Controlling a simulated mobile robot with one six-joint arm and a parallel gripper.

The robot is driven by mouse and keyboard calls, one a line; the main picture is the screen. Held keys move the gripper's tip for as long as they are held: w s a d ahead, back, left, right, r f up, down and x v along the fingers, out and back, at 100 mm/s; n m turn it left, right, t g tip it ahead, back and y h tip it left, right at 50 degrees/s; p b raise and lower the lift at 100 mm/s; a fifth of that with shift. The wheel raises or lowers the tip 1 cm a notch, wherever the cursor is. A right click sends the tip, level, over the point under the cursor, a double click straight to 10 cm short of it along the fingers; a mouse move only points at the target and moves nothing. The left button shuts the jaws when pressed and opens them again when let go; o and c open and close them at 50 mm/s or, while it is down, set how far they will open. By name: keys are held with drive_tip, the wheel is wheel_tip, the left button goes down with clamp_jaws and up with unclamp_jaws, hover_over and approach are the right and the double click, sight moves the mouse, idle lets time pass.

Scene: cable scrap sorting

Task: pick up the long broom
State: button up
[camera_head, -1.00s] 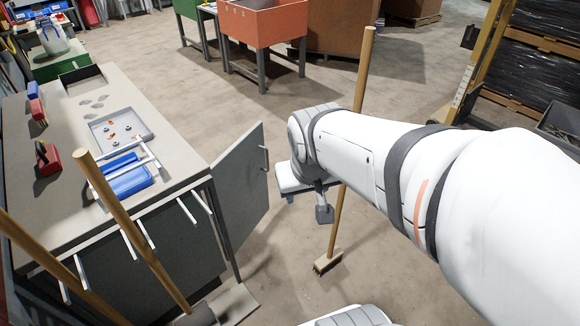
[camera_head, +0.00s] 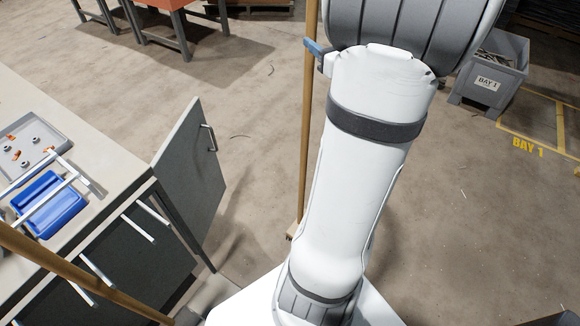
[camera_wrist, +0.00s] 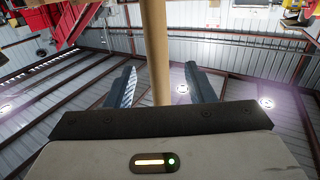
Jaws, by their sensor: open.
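The long broom's wooden handle (camera_head: 308,120) stands upright beside my arm in the head view. Its foot (camera_head: 291,231) is on the floor, mostly hidden by my arm. In the wrist view the handle (camera_wrist: 155,45) runs down the middle, between the two fingers in the picture, and its lower part is hidden by the gripper body. My gripper (camera_wrist: 161,82) is open, with a gap on each side of the handle. How deep the handle sits between the fingers I cannot tell. In the head view only a blue finger (camera_head: 317,47) shows, close to the handle.
A cabinet door (camera_head: 190,160) stands open left of the broom. The bench (camera_head: 110,150) holds a grey parts tray (camera_head: 62,140) and a blue tray (camera_head: 50,215). Another wooden handle (camera_head: 70,270) leans at lower left. A grey Bay 1 bin (camera_head: 488,85) stands right; floor between is clear.

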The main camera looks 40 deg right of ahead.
sight(307, 30)
drive_tip(key=w, duration=0.7)
drive_tip(key=shift+w+d+f+p, duration=0.15)
drive_tip(key=shift+w+d+p, duration=0.1)
drive_tip(key=shift+d+p, duration=0.15)
drive_tip(key=shift+s, duration=0.1)
clamp_jaws()
